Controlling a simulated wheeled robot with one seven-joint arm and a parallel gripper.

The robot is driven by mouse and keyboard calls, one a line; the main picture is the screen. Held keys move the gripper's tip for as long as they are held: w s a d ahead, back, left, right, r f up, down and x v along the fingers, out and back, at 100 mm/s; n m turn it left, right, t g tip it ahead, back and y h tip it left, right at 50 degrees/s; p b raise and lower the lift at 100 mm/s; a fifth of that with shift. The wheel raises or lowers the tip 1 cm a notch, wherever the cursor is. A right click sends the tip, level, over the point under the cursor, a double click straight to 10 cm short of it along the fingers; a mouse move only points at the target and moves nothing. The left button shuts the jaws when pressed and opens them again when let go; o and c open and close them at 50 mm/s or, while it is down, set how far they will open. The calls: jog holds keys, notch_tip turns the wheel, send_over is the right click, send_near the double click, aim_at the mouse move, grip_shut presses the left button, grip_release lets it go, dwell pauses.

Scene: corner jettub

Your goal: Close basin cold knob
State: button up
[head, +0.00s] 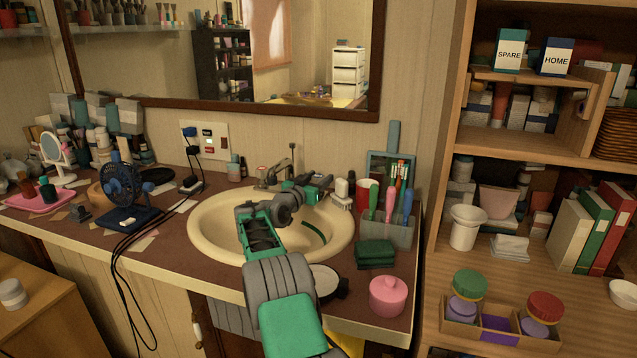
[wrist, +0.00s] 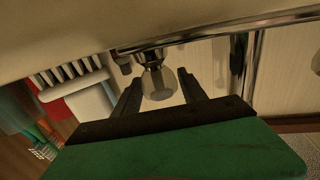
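The cream basin (head: 205,222) is set in the counter, with a metal faucet (head: 277,174) at its back edge. My arm reaches over the basin, and my gripper (head: 318,184) is at the back right of it, right of the faucet. In the wrist view, a clear, rounded knob (wrist: 158,86) on a metal stem sits between the two dark fingers of my gripper (wrist: 159,77). The fingers are apart, with small gaps visible beside the knob. No label shows whether it is the cold one. In the head view my gripper hides this knob.
Folded green cloths (head: 375,254) and a pink pot (head: 388,296) lie nearer. A blue fan (head: 122,188) stands left. A mirror (head: 290,60) hangs behind.

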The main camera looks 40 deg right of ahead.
aim_at(315, 182)
jog(key=shift+a, duration=0.1)
jog(key=v, duration=0.7)
jog(key=shift+s+a, duration=0.1)
jog(key=shift+a, duration=0.25)
